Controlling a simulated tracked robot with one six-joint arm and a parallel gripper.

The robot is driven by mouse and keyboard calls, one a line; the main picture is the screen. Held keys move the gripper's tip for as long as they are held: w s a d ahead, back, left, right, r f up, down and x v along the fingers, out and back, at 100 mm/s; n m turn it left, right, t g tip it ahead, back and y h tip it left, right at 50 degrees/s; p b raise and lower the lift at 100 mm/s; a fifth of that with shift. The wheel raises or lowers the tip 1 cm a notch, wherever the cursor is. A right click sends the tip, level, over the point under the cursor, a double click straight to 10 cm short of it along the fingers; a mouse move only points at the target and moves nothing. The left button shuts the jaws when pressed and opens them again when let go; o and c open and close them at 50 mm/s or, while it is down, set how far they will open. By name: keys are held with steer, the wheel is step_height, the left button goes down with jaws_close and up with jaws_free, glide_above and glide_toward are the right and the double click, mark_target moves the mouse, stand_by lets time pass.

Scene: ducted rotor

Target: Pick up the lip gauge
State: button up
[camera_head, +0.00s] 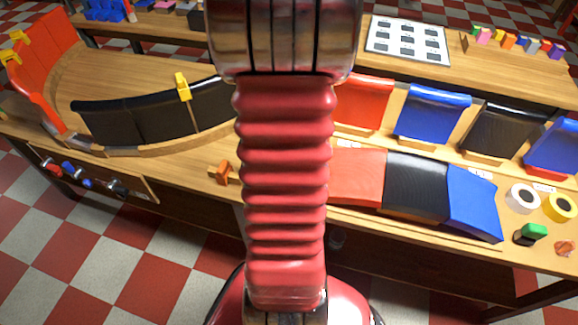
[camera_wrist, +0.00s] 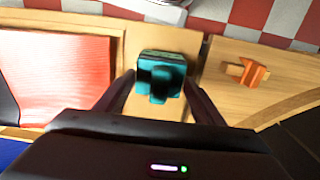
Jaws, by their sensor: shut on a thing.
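The lip gauge (camera_wrist: 162,69), which I take to be the teal block with a dark notched face, sits between my fingers in the wrist view. My gripper (camera_wrist: 160,82) is shut on it, with one dark finger against each side. The bench top (camera_wrist: 214,92) shows behind the gauge. I cannot tell whether the gauge touches the bench or is just above it. In the head view my red arm hides both the gripper and the gauge.
An orange piece (camera_wrist: 248,72) lies beside the gauge, also in the head view (camera_head: 222,174). A red panel (camera_wrist: 58,78) is on the other side. Black and blue panels, tape rolls (camera_head: 522,198) and a green block (camera_head: 530,234) are at right. A curved black wall (camera_head: 140,118) stands at left.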

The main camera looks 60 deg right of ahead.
step_height(320, 180, up, 8)
steer(key=shift+f, duration=0.25)
steer(key=shift+r, duration=0.1)
stand_by(0.5)
steer(key=shift+r, duration=2.4)
steer(key=w+a+f+n, duration=0.3)
steer(key=w+a, duration=0.1)
steer(key=w, duration=0.4)
steer(key=w+a+f+n, duration=0.2)
steer(key=w+a+f, duration=0.2)
steer(key=w, duration=0.3)
steer(key=w+a+f+n, duration=0.3)
steer(key=w+a, duration=0.1)
steer(key=w, duration=0.4)
steer(key=w+a+f+n, duration=0.2)
steer(key=w+a+f, duration=0.1)
steer(key=a, duration=0.5)
steer(key=w+a+f+n, duration=0.3)
steer(key=w+a+f, duration=0.1)
steer(key=a, duration=0.4)
steer(key=w+a+f+n, duration=0.3)
steer(key=w+a+f, duration=0.1)
steer(key=a, duration=0.4)
steer(key=shift+a+f, duration=0.25)
steer(key=shift+f, duration=0.25)
